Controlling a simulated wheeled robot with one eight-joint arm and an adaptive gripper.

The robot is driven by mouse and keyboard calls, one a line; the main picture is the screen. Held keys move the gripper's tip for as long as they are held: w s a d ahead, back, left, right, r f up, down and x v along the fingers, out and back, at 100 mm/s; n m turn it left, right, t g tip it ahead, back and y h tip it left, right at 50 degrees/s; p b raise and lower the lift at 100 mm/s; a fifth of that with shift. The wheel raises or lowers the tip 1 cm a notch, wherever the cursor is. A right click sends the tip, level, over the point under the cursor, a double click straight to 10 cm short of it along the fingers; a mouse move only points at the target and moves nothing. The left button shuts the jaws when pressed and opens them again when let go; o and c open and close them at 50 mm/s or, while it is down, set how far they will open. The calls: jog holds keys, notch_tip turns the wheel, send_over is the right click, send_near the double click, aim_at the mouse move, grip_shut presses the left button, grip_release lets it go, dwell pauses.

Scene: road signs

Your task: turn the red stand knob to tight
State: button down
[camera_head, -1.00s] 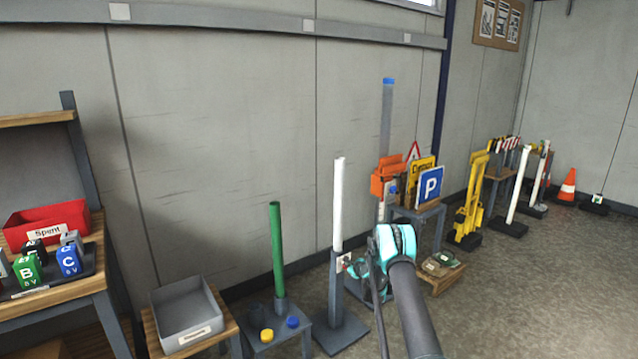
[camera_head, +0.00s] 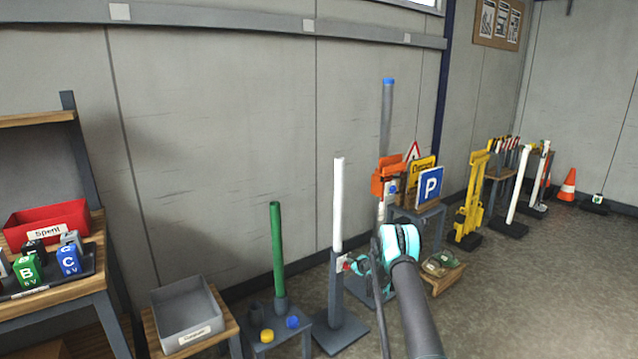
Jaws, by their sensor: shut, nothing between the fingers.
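The red stand knob (camera_head: 346,267) is a small red spot on a pale plate (camera_head: 342,262) at the top of a grey stand (camera_head: 336,290), which holds an upright white post (camera_head: 338,205). My gripper (camera_head: 355,266) is just to the right of the knob, shut and empty. I cannot tell whether its tips touch the knob. The knob's markings are too small to read, and my arm hides part of what is behind it.
A green post (camera_head: 276,245) stands on a small grey table to the left, with a yellow cap (camera_head: 267,336) and a blue cap (camera_head: 292,322). A blue parking sign (camera_head: 429,187) is behind my arm at right. A low wooden crate (camera_head: 443,274) sits on the floor; open floor lies at right.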

jog(key=shift+r, duration=0.15)
jog(key=s+d, duration=0.3)
jog(key=s, duration=0.2)
jog(key=shift+d+r, duration=0.2)
jog(key=shift+r, duration=0.05)
dwell(0.5)
